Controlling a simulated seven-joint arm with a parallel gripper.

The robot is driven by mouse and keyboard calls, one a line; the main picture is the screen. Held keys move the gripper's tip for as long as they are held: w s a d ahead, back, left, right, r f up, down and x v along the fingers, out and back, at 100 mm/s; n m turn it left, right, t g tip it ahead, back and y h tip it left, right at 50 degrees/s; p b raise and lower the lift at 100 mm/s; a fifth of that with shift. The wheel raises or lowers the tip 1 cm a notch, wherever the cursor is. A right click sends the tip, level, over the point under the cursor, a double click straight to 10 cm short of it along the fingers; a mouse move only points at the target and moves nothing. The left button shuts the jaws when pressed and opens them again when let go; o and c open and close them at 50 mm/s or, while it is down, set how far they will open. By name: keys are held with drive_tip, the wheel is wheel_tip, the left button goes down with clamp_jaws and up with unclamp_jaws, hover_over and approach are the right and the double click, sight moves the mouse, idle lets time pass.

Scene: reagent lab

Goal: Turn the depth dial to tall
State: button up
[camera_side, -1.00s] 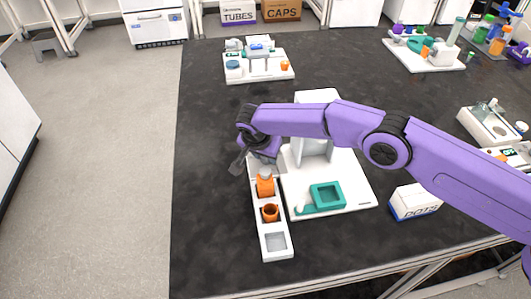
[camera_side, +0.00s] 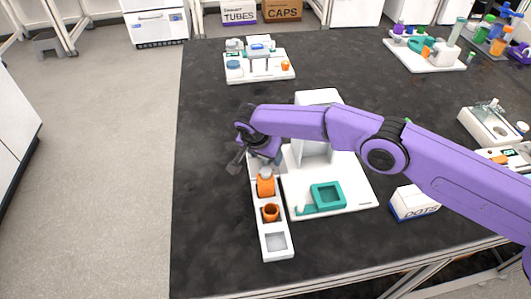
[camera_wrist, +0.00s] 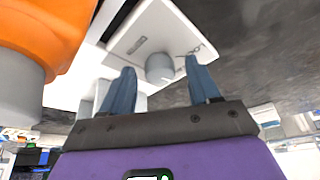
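A round grey dial (camera_wrist: 159,67) sits on a white panel (camera_wrist: 140,38) with small dark markings, in the wrist view. I cannot read its setting. My gripper (camera_wrist: 162,76) is open, its two blue-grey fingers apart on either side of the dial in the picture. I cannot tell whether either finger touches it. The dial is not clearly visible there, and my arm covers part of the device.
A teal square holder (camera_side: 327,195) is on the device base. A white box (camera_side: 415,202) stands to the right.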

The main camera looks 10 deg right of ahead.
drive_tip(key=v, duration=1.7)
drive_tip(key=shift+r, duration=0.2)
drive_tip(key=shift+s, duration=0.1)
drive_tip(key=d+n+y, duration=0.3)
drive_tip(key=d+n, duration=0.2)
drive_tip(key=n, duration=0.4)
drive_tip(key=shift+t, duration=0.4)
drive_tip(key=x, duration=1.1)
drive_tip(key=s+x, duration=0.1)
drive_tip(key=x, duration=0.5)
drive_tip(key=shift+f, duration=0.25)
drive_tip(key=shift+a, duration=0.1)
drive_tip(key=c, duration=1)
